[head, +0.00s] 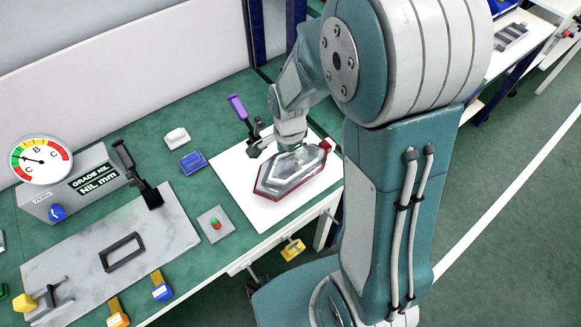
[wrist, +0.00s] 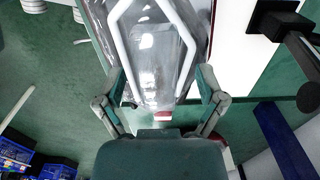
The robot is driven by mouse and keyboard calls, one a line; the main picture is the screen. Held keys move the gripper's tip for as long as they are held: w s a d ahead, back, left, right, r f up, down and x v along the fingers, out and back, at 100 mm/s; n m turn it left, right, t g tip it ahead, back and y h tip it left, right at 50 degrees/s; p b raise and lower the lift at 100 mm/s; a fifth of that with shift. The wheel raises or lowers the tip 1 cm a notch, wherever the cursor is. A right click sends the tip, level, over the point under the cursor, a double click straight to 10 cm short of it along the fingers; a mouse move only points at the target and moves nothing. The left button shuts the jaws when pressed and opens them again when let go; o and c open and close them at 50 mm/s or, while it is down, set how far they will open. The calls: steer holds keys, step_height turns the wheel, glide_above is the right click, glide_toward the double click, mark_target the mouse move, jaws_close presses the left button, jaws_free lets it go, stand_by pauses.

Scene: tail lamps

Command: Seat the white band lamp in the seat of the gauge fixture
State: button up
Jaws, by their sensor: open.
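The white band lamp (head: 290,174) lies on a white sheet, with a clear grey lens and a red edge. In the wrist view the lamp (wrist: 150,55) shows a white band outline and a small red and white part at its near end. My gripper (wrist: 162,98) is open, one finger on each side of the lamp's near end; contact cannot be told. In the head view my wrist partly covers the gripper (head: 287,148). The gauge fixture (head: 175,232) is a grey slab at left with an empty black rectangular frame (head: 122,252) on it, which looks like the seat.
A black upright clamp (head: 150,193) stands on the slab. A dial (head: 41,159) and display box (head: 85,185) stand behind it. A purple-handled clamp (head: 241,112) stands beside the sheet. A button box (head: 215,224) and blue block (head: 193,162) sit between sheet and slab.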

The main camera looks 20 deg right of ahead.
steer(key=shift+d, duration=0.25)
steer(key=shift+a, duration=0.1)
jaws_close()
steer(key=shift+s, duration=0.1)
